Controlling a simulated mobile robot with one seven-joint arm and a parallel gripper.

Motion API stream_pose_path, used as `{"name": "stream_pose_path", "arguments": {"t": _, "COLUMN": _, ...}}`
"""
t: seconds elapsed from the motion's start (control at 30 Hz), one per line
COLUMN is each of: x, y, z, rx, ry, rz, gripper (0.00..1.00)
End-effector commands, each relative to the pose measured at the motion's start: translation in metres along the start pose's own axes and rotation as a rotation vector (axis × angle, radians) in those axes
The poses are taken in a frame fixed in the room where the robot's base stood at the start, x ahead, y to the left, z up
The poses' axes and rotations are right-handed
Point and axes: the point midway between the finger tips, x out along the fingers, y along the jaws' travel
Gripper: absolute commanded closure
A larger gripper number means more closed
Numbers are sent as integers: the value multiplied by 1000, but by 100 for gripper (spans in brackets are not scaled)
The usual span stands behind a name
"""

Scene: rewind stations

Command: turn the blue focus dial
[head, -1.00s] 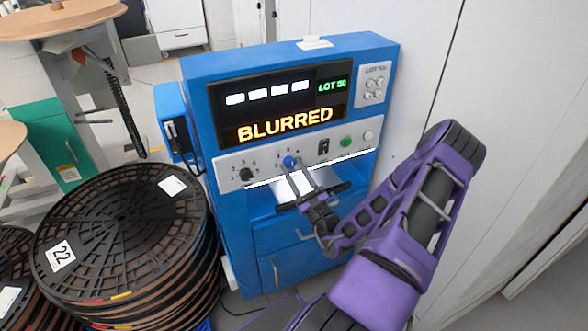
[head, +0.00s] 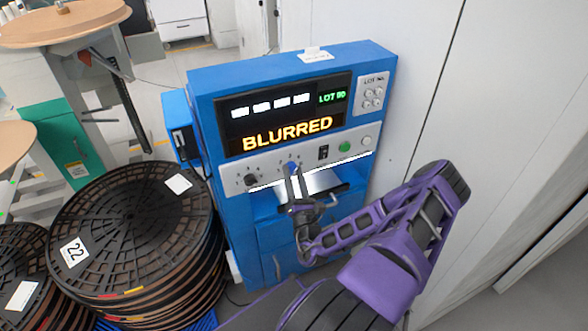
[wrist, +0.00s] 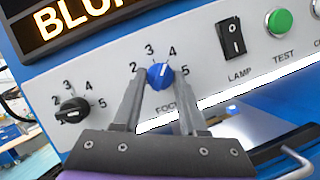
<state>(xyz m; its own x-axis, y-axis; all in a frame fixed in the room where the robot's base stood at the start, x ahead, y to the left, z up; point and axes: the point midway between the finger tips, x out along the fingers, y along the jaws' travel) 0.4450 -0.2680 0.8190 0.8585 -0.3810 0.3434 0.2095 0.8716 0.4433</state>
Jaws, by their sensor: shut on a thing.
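The blue focus dial (wrist: 160,77) sits on the light control panel of a blue machine, with numbers around it. Its white mark points up and slightly right, between 3 and 4. It also shows small in the head view (head: 291,166). My gripper (wrist: 157,84) is shut on the dial, one finger at its left side and one at its right. Its fingers reach up from below; the lower part of the dial's lettering is partly hidden by them. The display (head: 287,134) above reads BLURRED in orange.
A black dial (wrist: 72,109) is left of the blue one. A black lamp switch (wrist: 233,40) and green test button (wrist: 279,22) are to the right. A stack of black reels (head: 135,225) stands left of the machine; a white wall (head: 440,90) is at right.

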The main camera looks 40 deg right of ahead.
Motion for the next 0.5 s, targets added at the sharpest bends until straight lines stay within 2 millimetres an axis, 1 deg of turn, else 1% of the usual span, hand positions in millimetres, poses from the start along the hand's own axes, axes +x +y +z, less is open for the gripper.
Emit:
{"name": "stream_pose_path", "arguments": {"t": 0.2, "x": -1, "y": 2, "z": 0, "rx": 89, "ry": 2, "rz": -38, "gripper": 100}}
{"name": "stream_pose_path", "arguments": {"t": 0.5, "x": -1, "y": 1, "z": -1, "rx": 130, "ry": 3, "rz": -54, "gripper": 100}}
